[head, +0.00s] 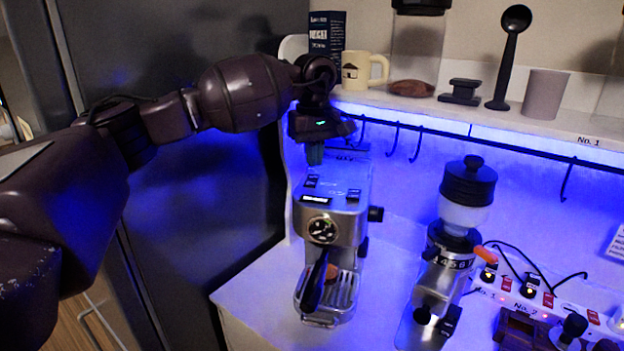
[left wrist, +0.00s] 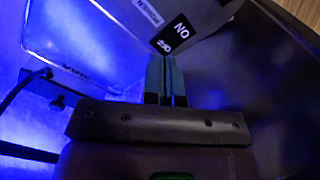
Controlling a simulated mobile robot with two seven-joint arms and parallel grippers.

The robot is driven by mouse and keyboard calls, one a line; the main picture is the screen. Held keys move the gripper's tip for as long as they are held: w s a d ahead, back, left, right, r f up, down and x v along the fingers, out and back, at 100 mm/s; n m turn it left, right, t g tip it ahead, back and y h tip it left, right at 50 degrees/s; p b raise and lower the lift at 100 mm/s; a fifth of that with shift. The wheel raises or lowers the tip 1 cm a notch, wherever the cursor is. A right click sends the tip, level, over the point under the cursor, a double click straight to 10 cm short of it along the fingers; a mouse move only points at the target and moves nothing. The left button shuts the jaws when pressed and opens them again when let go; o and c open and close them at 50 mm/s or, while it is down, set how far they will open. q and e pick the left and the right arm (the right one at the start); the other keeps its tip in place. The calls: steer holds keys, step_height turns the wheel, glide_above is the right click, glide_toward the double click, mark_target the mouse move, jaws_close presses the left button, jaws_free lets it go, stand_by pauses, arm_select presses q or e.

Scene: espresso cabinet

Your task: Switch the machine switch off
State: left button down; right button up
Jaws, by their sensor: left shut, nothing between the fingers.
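The silver espresso machine (head: 345,222) stands on the white counter, with a round gauge and a black-handled portafilter at its front. Small dark switches, one of them the left switch (head: 311,181), sit on its top. A black label (head: 316,199) lies near the top's front edge. In the left wrist view a black ON/OFF label (left wrist: 170,35) shows just beyond my fingertips. My left gripper (head: 315,154) is shut and empty, pointing down above the machine's top; its fingers also show in the left wrist view (left wrist: 166,72). I cannot tell whether the fingers touch the machine or the switch's position.
A coffee grinder (head: 462,215) stands to the right of the machine. A power strip (head: 545,300) with red switches and cables is at the far right. A shelf with a mug (head: 362,70) and hooks under it run behind. A dark cabinet is on the left.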

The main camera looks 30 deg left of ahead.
mark_target(314, 175)
arm_select(q)
steer(key=shift+f+b, duration=0.7)
steer(key=shift+f, duration=0.75)
stand_by(1.4)
steer(key=shift+r, duration=0.15)
steer(key=shift+r+p, duration=1.5)
steer(key=shift+r, duration=1.9)
